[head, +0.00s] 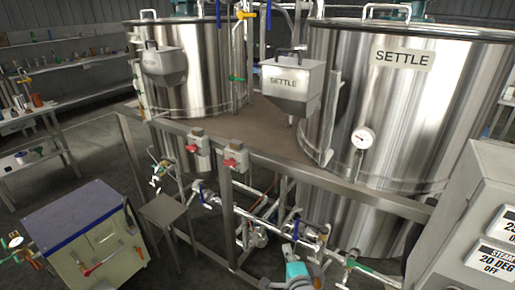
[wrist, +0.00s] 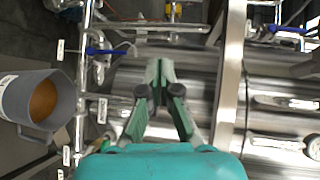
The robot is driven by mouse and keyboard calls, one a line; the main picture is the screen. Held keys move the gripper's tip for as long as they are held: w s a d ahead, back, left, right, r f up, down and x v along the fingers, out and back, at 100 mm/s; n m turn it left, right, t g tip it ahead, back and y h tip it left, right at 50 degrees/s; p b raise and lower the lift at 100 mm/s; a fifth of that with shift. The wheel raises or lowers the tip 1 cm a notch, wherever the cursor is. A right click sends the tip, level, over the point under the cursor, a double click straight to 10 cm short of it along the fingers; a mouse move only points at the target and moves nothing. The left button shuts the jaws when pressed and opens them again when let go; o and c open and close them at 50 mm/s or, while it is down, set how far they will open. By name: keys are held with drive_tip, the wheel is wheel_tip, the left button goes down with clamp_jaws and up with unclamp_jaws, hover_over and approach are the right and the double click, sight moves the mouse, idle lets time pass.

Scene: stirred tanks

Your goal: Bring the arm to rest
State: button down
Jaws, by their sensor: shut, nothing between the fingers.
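My gripper (wrist: 158,68) is in the middle of the wrist view, its green-padded fingers shut with nothing between them. Pipes and a steel surface lie beyond the fingertips. In the head view, a teal part of my arm shows at the bottom edge, in front of the pipework; the fingers cannot be made out there.
Two steel tanks, one large (head: 425,110), stand behind a metal frame (head: 350,190). Pipes with a blue-handled valve (wrist: 105,50) run close by. A grey jug (wrist: 60,100) with orange contents is left in the wrist view. A control panel (head: 480,190) stands right, a cabinet (head: 75,225) left.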

drive_tip(key=s+d+f+n, duration=0.1)
drive_tip(key=s+f+n, duration=0.15)
drive_tip(key=s, duration=0.65)
drive_tip(key=s+d+f+n, duration=0.2)
drive_tip(key=s+n, duration=0.1)
drive_tip(key=s, duration=0.6)
drive_tip(key=s+d+f+n, duration=0.1)
drive_tip(key=s+f+n, duration=0.15)
drive_tip(key=s, duration=0.65)
drive_tip(key=s+d+r+n, duration=0.1)
drive_tip(key=s+r+n, duration=0.3)
drive_tip(key=s, duration=0.7)
drive_tip(key=s+d+r+n+g+h, duration=0.1)
drive_tip(key=s+r+n, duration=0.4)
drive_tip(key=s, duration=0.7)
wheel_tip(320, 180, up, 2)
drive_tip(key=shift+s, duration=0.25)
